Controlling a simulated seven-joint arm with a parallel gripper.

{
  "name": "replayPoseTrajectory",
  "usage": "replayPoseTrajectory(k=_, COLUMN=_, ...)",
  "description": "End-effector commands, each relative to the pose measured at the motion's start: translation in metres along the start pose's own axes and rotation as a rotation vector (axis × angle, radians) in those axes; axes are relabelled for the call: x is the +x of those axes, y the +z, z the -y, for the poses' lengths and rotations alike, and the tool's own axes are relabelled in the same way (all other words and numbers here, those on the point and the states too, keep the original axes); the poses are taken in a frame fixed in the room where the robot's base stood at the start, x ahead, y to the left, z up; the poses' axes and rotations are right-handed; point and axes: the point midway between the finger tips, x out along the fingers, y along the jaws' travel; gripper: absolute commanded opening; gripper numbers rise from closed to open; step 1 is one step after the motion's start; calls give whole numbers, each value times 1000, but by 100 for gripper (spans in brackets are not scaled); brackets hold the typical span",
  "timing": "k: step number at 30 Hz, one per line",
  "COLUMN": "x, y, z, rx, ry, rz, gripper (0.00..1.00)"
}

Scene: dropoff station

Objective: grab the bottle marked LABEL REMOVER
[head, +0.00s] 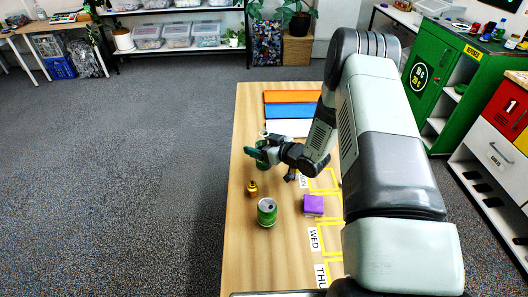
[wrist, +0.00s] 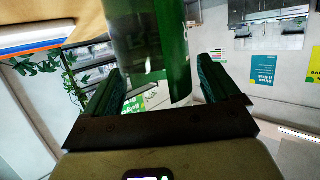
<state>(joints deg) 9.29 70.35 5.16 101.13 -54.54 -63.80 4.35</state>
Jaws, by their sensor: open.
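A green cylindrical thing (wrist: 171,40) with a pale mark stands between the two fingers of my gripper (wrist: 160,64) in the wrist view. In the head view my gripper (head: 257,153) is open around or just in front of a green upright thing (head: 263,161), which it partly hides. A small amber bottle (head: 252,189) with a yellowish band stands on the table nearer the camera. I cannot read any LABEL REMOVER lettering, so I cannot tell which of these carries it.
Orange, blue and white strips (head: 292,111) lie at the far end. The near left tabletop is clear.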

Motion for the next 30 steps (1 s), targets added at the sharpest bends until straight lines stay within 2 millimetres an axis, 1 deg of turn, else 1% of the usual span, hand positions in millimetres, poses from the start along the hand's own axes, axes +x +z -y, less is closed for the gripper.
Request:
replayPoseTrajectory(k=3, x=5, y=0, z=0, rx=0, ry=0, rz=0, gripper=89)
replayPoseTrajectory(k=8, x=4, y=0, z=0, rx=0, ry=0, rz=0, gripper=89)
replayPoseTrajectory(k=11, x=4, y=0, z=0, rx=0, ry=0, rz=0, gripper=75)
replayPoseTrajectory(k=18, x=4, y=0, z=0, rx=0, ry=1, rz=0, gripper=39)
replayPoseTrajectory(k=21, x=4, y=-1, z=0, rx=-1, ry=1, rz=-1, gripper=26)
replayPoseTrajectory(k=30, x=4, y=-2, z=0, rx=-1, ry=1, rz=-2, gripper=26)
